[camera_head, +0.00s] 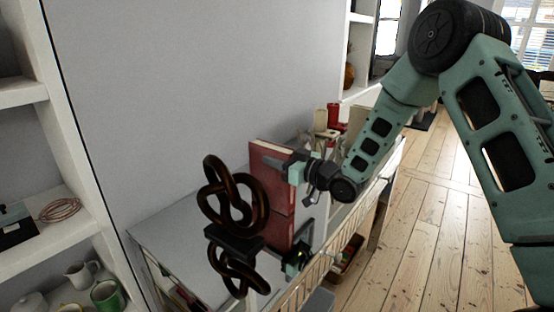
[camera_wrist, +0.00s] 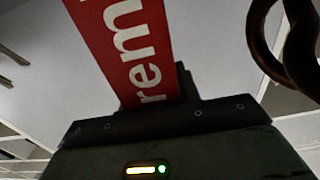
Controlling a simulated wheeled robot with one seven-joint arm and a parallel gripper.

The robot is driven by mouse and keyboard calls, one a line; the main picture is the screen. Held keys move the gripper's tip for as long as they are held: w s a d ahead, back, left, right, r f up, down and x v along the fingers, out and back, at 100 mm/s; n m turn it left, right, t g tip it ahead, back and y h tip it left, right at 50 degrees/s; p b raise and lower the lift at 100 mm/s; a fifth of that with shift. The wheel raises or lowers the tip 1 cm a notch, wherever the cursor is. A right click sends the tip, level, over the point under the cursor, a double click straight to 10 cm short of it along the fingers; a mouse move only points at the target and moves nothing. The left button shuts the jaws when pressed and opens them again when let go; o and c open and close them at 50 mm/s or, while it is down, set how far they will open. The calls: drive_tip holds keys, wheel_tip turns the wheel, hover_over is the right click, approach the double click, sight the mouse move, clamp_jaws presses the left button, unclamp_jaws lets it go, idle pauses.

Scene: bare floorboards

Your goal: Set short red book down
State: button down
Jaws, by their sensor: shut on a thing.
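The short red book (camera_head: 268,153) is upright in my gripper (camera_head: 280,178), over the glossy top of a low cabinet (camera_head: 172,240). Its red image shows below it in the shiny top. The book's lower edge is close to the surface; I cannot tell whether it touches. In the wrist view, the red book (camera_wrist: 128,45) with white letters rises from between the jaws of my gripper (camera_wrist: 155,105), which is shut on it.
A dark knot-shaped sculpture (camera_head: 236,195) stands just left of the book, also seen in the wrist view (camera_wrist: 290,50). Red and pale items (camera_head: 333,117) stand behind my gripper. A white shelf (camera_head: 60,235) is at left. The cabinet top's front left is clear.

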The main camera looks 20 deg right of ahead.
drive_tip(key=shift+f, duration=0.1)
drive_tip(key=c, duration=1)
unclamp_jaws()
drive_tip(key=shift+r, duration=0.25)
drive_tip(key=b+v, duration=0.1)
drive_tip(key=v, duration=1.1)
drive_tip(key=shift+f, duration=0.15)
